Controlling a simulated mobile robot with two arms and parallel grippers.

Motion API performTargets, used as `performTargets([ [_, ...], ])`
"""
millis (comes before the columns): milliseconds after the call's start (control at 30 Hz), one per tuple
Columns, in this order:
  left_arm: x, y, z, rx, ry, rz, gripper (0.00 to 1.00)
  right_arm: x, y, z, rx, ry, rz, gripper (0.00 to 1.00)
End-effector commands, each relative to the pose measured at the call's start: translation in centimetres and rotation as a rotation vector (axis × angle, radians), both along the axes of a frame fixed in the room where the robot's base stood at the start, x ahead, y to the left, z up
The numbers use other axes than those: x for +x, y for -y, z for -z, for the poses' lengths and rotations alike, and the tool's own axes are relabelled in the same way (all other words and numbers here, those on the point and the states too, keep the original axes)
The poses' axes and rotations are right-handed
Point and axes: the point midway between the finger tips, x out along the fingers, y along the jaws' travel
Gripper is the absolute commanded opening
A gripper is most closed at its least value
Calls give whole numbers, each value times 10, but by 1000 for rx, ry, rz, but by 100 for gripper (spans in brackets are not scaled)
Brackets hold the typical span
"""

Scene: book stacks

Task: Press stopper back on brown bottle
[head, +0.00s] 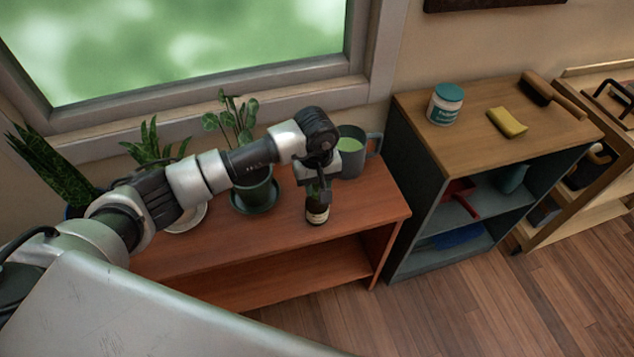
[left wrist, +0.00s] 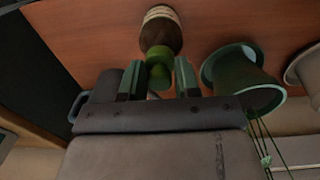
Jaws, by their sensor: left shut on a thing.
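The brown bottle (head: 317,213) with a pale label stands upright near the front of the reddish wooden shelf top (head: 272,237). My left gripper (head: 318,188) points down right above it. In the left wrist view, the green stopper (left wrist: 158,68) is between the fingers of the left gripper (left wrist: 160,80), which is shut on it. The stopper lines up with the top of the brown bottle (left wrist: 161,36) and looks to meet it. I cannot tell how far it is seated, as the fingers and stopper hide the neck. My right gripper is not in view.
A dark green plant pot (head: 254,195) stands left of the bottle, and a grey mug (head: 352,160) stands behind it to the right. More potted plants are further left.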

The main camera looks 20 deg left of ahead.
Motion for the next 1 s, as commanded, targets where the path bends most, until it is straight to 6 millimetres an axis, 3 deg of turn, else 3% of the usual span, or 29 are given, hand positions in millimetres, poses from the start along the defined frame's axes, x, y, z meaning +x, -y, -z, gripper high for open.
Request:
performTargets([
  [1000,0,-1,1,0,0,-1,10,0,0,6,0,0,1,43],
])
